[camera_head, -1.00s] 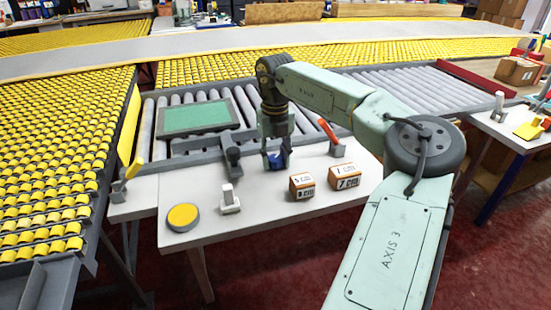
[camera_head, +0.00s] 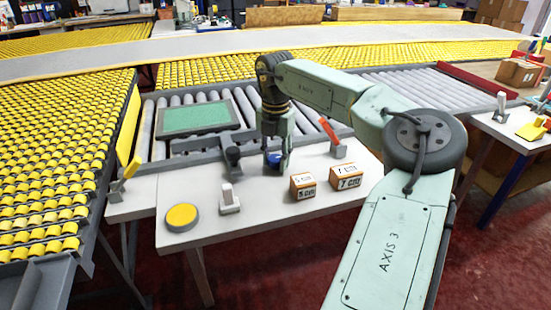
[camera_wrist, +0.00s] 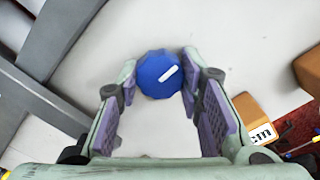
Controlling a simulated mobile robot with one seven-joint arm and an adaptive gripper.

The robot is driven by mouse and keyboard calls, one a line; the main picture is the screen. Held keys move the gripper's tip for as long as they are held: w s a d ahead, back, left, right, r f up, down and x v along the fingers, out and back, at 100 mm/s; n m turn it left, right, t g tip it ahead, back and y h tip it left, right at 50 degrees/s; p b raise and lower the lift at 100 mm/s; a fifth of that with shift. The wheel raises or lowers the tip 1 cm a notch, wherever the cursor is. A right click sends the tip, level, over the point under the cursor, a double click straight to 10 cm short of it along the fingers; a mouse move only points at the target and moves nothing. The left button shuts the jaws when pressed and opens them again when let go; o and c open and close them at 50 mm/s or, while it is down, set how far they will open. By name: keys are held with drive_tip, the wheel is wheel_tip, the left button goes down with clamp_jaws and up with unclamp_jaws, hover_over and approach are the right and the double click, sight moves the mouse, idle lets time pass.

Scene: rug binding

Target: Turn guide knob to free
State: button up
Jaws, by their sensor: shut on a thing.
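The guide knob is a blue, many-sided knob (camera_wrist: 157,76) with a white mark on its top. In the wrist view it lies between the fingertips of my gripper (camera_wrist: 160,85), and the white mark points toward the upper right. My gripper is shut on it. In the head view my gripper (camera_head: 276,158) points down over the white table, and the blue knob (camera_head: 273,159) shows between its fingers, partly hidden. A dark grey guide bar (camera_head: 205,141) runs beside the knob, along the rollers.
Two orange-brown blocks with "cm" labels (camera_head: 302,187) (camera_head: 346,178) stand right of the knob. A yellow round button (camera_head: 182,216) and a white switch (camera_head: 229,199) stand at the front left. A red lever (camera_head: 330,132) is close to my gripper's right. A green panel (camera_head: 196,117) lies on the rollers.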

sight(275, 158)
drive_tip(key=shift+m, duration=0.4)
drive_tip(key=o, duration=1.2)
drive_tip(key=shift+c, duration=0.2)
wheel_tip(275, 158, up, 12)
